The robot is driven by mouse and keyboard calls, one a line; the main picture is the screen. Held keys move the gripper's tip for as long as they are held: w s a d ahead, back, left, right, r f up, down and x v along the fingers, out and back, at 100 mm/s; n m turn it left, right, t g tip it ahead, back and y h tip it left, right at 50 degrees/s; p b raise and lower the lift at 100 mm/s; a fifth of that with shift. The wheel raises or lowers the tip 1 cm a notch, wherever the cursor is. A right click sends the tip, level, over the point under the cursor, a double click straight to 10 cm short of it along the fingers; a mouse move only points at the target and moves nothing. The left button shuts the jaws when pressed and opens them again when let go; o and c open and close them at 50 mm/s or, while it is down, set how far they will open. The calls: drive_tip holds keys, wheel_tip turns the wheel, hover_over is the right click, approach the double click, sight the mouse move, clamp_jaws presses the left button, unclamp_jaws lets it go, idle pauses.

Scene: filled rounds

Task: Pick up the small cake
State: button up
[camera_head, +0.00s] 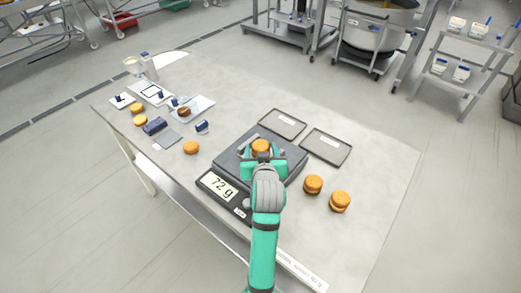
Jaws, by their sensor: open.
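A small round orange-brown cake (261,146) sits at the dark weighing scale (228,160), whose display (221,187) reads 72 g. My gripper (262,153) is open over the scale, with its jaws at the near side of this cake and partly hiding it. I cannot tell whether the jaws touch it. Two similar filled cakes, one (313,184) and another (340,201), stand on the table right of the scale. A single cake (190,147) lies left of the scale, and two more, one (139,108) and another (140,121), lie at the far left.
Two empty dark trays, one (282,124) and another (326,147), lie behind the scale. White boards (196,107), a dark blue item (155,126) and cups (133,66) crowd the table's left end. The table's (385,190) right side is mostly clear.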

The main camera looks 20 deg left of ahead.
drive_tip(key=c, duration=0.5)
drive_tip(key=shift+w, duration=0.15)
